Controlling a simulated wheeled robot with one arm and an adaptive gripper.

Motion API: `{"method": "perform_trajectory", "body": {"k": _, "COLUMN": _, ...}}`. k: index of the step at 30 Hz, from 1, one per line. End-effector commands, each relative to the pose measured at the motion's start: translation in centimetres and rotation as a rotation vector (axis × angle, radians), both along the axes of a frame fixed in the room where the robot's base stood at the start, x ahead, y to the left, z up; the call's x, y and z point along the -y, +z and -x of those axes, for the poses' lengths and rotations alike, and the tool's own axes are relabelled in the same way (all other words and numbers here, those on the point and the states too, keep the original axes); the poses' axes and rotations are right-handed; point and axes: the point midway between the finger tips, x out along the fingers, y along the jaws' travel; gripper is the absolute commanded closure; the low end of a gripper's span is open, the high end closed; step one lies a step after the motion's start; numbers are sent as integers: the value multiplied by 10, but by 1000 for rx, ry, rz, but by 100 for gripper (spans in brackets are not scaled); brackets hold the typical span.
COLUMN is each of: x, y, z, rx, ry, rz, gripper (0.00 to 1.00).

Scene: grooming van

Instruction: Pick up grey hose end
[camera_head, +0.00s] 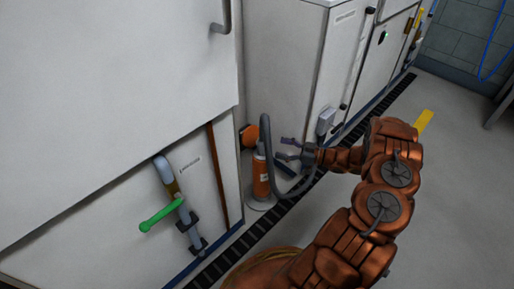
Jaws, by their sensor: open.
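A grey hose (268,160) loops beside an orange post (260,180) on a round grey base. Its upper bend is near the post's top. It runs down, curves along the floor side and rises to the right towards a grey box-like fitting (326,120) by the white cabinet. I cannot tell for certain which part is the loose end. My gripper (284,150) is open and points left at the hose's upright stretch. Its fingers look close to the hose, but I cannot tell whether they touch it. Nothing is visibly held.
A white cabinet (285,75) stands behind my gripper. A white panel (110,110) fills the left, with a grey pipe and green lever (161,215) below. A dark floor grate (262,228) runs along the cabinets. Open grey floor (455,190) lies right of my arm.

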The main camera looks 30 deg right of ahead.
Motion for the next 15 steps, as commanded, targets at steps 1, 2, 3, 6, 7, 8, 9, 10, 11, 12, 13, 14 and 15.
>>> {"method": "perform_trajectory", "body": {"k": 1, "x": -1, "y": -2, "z": 1, "rx": 3, "ry": 3, "rz": -6, "gripper": 28}}
{"method": "perform_trajectory", "body": {"k": 2, "x": -2, "y": -2, "z": 0, "rx": 4, "ry": 4, "rz": -8, "gripper": 28}}
{"method": "perform_trajectory", "body": {"k": 3, "x": -3, "y": -2, "z": -1, "rx": 6, "ry": 3, "rz": -9, "gripper": 28}}
{"method": "perform_trajectory", "body": {"k": 6, "x": -7, "y": -1, "z": -7, "rx": 6, "ry": -2, "rz": -7, "gripper": 28}}
{"method": "perform_trajectory", "body": {"k": 7, "x": -8, "y": -1, "z": -8, "rx": 6, "ry": -4, "rz": -7, "gripper": 28}}
{"method": "perform_trajectory", "body": {"k": 8, "x": -9, "y": -1, "z": -10, "rx": 6, "ry": -6, "rz": -7, "gripper": 28}}
{"method": "perform_trajectory", "body": {"k": 9, "x": -10, "y": -1, "z": -12, "rx": 6, "ry": -9, "rz": -7, "gripper": 28}}
{"method": "perform_trajectory", "body": {"k": 10, "x": -10, "y": -1, "z": -13, "rx": 6, "ry": -11, "rz": -7, "gripper": 28}}
{"method": "perform_trajectory", "body": {"k": 11, "x": -12, "y": -2, "z": -14, "rx": 5, "ry": -11, "rz": -6, "gripper": 28}}
{"method": "perform_trajectory", "body": {"k": 12, "x": -14, "y": -2, "z": -16, "rx": 5, "ry": -12, "rz": -6, "gripper": 28}}
{"method": "perform_trajectory", "body": {"k": 13, "x": -17, "y": -3, "z": -18, "rx": 5, "ry": -12, "rz": -7, "gripper": 28}}
{"method": "perform_trajectory", "body": {"k": 14, "x": -20, "y": -4, "z": -21, "rx": 5, "ry": -12, "rz": -7, "gripper": 28}}
{"method": "perform_trajectory", "body": {"k": 15, "x": -25, "y": -6, "z": -24, "rx": 4, "ry": -11, "rz": -7, "gripper": 28}}
